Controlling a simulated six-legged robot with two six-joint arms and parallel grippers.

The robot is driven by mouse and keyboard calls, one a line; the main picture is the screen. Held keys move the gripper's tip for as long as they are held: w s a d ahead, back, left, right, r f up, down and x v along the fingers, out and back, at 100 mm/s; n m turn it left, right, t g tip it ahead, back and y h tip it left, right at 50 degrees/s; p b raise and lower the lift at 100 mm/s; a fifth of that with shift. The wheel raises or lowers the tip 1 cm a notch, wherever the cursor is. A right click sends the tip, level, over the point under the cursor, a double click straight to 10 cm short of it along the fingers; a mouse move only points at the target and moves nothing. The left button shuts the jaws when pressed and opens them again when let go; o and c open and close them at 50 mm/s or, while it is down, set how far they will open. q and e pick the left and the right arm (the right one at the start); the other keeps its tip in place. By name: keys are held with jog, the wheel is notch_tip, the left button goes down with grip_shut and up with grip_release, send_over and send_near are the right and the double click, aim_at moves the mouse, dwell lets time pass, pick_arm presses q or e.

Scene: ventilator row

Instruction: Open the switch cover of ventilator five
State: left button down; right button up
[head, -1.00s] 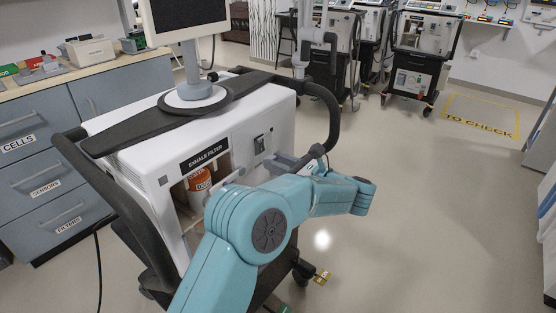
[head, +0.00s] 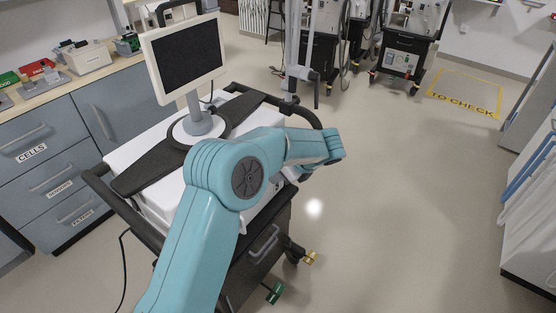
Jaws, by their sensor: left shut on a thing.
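A white ventilator (head: 128,155) stands on a dark cart in the left middle of the head view, its monitor (head: 187,58) upright on top. No number is readable on it. My teal left arm crosses in front of the ventilator and covers most of its front panel, so the switch and its cover are hidden. My left gripper (head: 287,180) is mostly hidden behind my forearm, close to the right part of that front. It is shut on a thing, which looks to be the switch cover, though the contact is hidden. My right gripper is not in view.
A dark handle rail (head: 318,120) runs around the ventilator top. Grey drawers (head: 50,185) under a counter stand at the left. More ventilators (head: 403,55) stand at the back. The floor to the right is clear, with a yellow "TO CHECK" marking (head: 463,105).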

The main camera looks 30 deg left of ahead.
pick_arm(q)
jog(key=r+h+p, duration=0.1)
jog(key=h+p, duration=0.1)
jog(key=p, duration=0.1)
jog(key=r+h+p, duration=0.2)
jog(key=p, duration=0.1)
jog(key=a+r+h+p, duration=0.1)
jog(key=h+p, duration=0.1)
jog(key=p, duration=0.2)
jog(key=shift+r, duration=0.3)
jog(key=shift+w+a+r+h+p, duration=0.1)
jog(key=shift+a+r+h+p, duration=0.15)
jog(key=shift+h+p, duration=0.45)
jog(key=shift+a+r+h+p, duration=0.15)
jog(key=shift+r+h+p, duration=0.05)
jog(key=shift+h+p, duration=0.45)
jog(key=shift+h, duration=0.25)
jog(key=c, duration=0.8)
grip_release()
jog(key=shift+c, duration=0.2)
